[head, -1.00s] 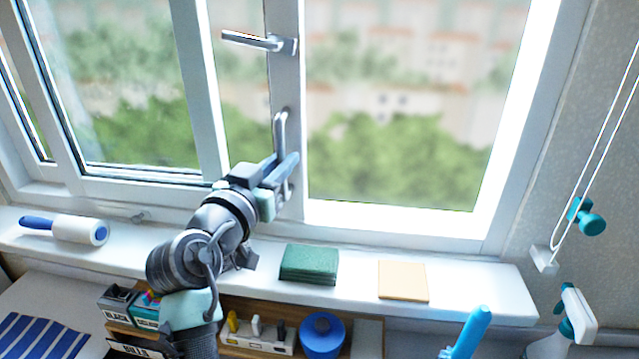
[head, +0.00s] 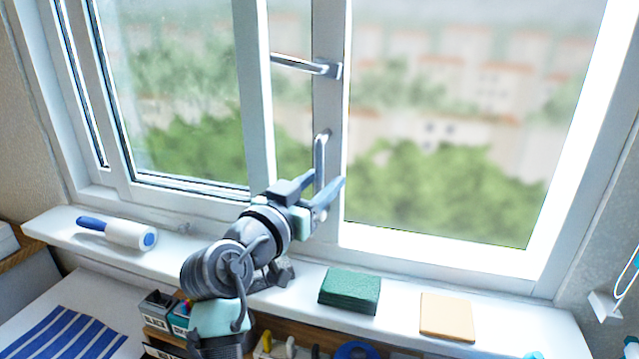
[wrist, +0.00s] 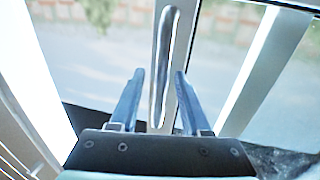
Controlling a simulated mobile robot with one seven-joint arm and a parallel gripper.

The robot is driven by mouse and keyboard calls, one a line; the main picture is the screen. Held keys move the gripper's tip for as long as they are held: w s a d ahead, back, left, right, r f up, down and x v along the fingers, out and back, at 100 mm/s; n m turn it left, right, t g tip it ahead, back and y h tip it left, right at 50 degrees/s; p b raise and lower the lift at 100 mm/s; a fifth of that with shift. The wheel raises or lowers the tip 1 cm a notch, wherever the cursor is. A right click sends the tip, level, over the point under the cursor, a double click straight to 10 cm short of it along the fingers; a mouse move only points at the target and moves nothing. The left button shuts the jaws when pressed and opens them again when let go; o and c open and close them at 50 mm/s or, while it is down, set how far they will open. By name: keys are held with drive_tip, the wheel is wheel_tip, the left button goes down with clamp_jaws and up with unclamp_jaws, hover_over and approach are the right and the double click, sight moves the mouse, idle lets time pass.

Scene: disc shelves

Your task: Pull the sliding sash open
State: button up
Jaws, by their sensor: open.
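The sliding sash carries a grey upright stile (head: 329,105) near the middle of the window in the head view. A tall metal pull handle (head: 320,160) stands upright on this stile. My gripper (head: 328,188) is at the lower part of the handle. In the wrist view, its two blue-grey fingers (wrist: 156,90) are apart, with the handle (wrist: 163,60) upright between them and space showing on both sides. A metal lever (head: 305,65) points left from the stile above. Contact between fingers and handle cannot be made out.
The white sill (head: 400,290) runs under the window. On it are a lint roller (head: 128,235), a green pad (head: 349,291) and a tan square (head: 446,316). Boxes (head: 165,312) stand below the sill. A fixed white upright (head: 257,105) is left of the stile.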

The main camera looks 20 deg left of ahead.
drive_tip(key=s+a+b, duration=0.1)
drive_tip(key=s+a, duration=0.1)
drive_tip(key=s, duration=1)
drive_tip(key=shift+s+a, duration=0.25)
drive_tip(key=shift+s, duration=0.1)
drive_tip(key=d+r+t+y, duration=0.2)
drive_tip(key=d+r+t, duration=0.2)
drive_tip(key=d+r, duration=0.8)
drive_tip(key=s+d+r+n+t+y, duration=0.15)
drive_tip(key=s+d+r+t, duration=0.35)
drive_tip(key=s+r, duration=0.6)
wheel_tip(320, 180, up, 16)
drive_tip(key=p, duration=1.3)
drive_tip(key=shift+d+n+t, duration=0.3)
drive_tip(key=shift+n+t, duration=0.05)
drive_tip(key=shift+t, duration=0.05)
drive_tip(key=shift+w, duration=0.1)
